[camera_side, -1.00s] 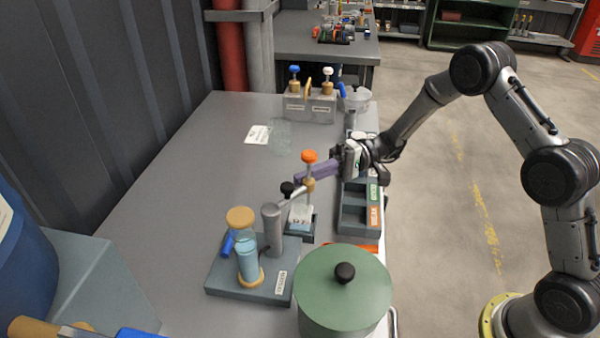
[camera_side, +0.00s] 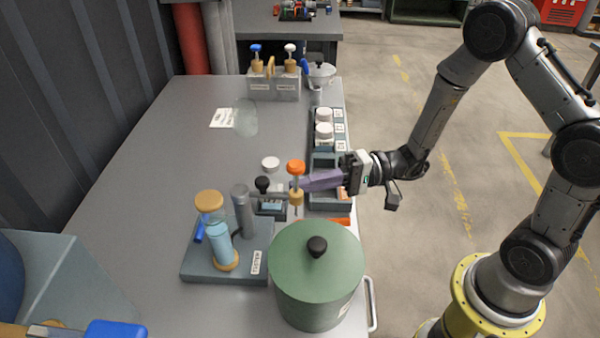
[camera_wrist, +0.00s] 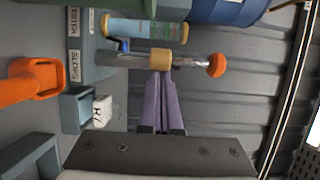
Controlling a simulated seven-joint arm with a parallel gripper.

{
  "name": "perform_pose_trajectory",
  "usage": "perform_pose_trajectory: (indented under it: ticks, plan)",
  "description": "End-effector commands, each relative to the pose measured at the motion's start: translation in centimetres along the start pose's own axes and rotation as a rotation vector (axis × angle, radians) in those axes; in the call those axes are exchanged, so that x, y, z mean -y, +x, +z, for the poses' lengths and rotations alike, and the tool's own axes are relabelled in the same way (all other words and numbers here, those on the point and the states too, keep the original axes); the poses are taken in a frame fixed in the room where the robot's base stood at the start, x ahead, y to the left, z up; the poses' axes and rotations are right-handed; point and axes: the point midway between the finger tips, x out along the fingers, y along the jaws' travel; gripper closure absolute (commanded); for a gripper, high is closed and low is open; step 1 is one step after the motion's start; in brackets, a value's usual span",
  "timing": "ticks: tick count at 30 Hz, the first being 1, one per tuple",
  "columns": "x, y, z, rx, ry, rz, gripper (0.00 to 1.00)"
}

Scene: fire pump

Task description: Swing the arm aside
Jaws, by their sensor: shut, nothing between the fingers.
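The pump stand (camera_side: 190,265) carries a light-blue cylinder and a grey metal post (camera_side: 243,212). In the wrist view, my fingertips (camera_wrist: 158,76) meet the tan collar (camera_wrist: 160,60), with no clear gap; the orange knob (camera_wrist: 216,65) is to the right. A white block (camera_wrist: 102,112) sits in a small blue-grey holder (camera_wrist: 77,108).
A green lidded pot (camera_side: 315,275) stands in front, right of the pump stand. A compartment tray (camera_side: 320,206) lies under my fingers at the table's right edge. A black knob (camera_side: 262,185) is left of the collar. The table's left side (camera_side: 150,170) is clear.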

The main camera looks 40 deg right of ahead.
Motion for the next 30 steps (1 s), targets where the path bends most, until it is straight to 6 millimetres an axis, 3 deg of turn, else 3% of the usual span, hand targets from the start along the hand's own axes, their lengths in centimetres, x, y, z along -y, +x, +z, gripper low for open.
perform_pose_trajectory:
  ticks: [12, 30]
  plan:
    - [0.0, 0.7, 2.8, 0.013, 0.003, 0.000, 1.00]
    - [-0.1, 0.8, 3.3, 0.013, 0.008, -0.002, 1.00]
